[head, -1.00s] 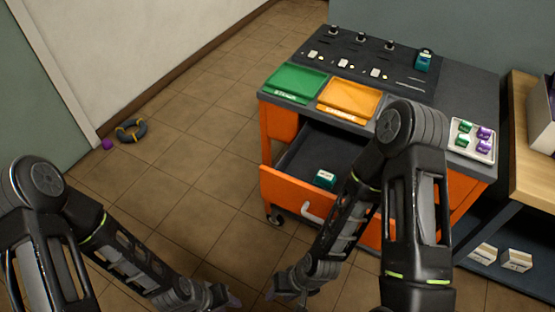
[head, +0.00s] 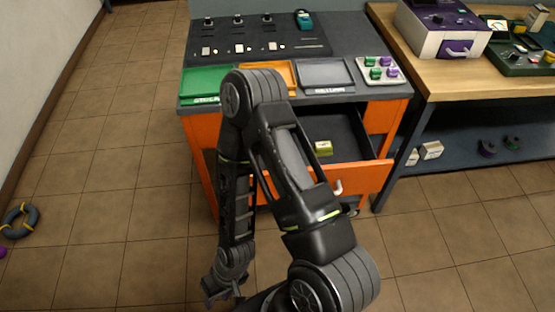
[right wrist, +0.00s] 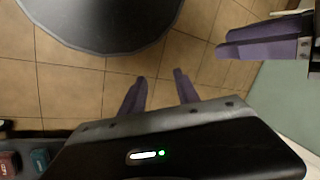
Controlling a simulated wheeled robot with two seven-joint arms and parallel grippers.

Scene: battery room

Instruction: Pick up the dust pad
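I cannot pick out the dust pad for certain. A small yellow box (head: 323,147) lies in the open drawer (head: 345,130) of the orange cart; my right arm hides the drawer's left part. In the right wrist view a red block (right wrist: 8,165) and a teal block (right wrist: 40,159) lie on a dark surface at the lower left corner. My right gripper (head: 222,290) hangs low in front of the cart; the right wrist view shows its purple fingers (right wrist: 160,92) apart with nothing between them. Purple fingers (right wrist: 262,40) at that view's upper right look like my left gripper's.
The cart top holds a green tray (head: 205,83), an orange tray (head: 284,75), a grey tray (head: 325,73) and a white tray (head: 393,66) with green and purple pieces. A wooden bench (head: 435,75) stands right.

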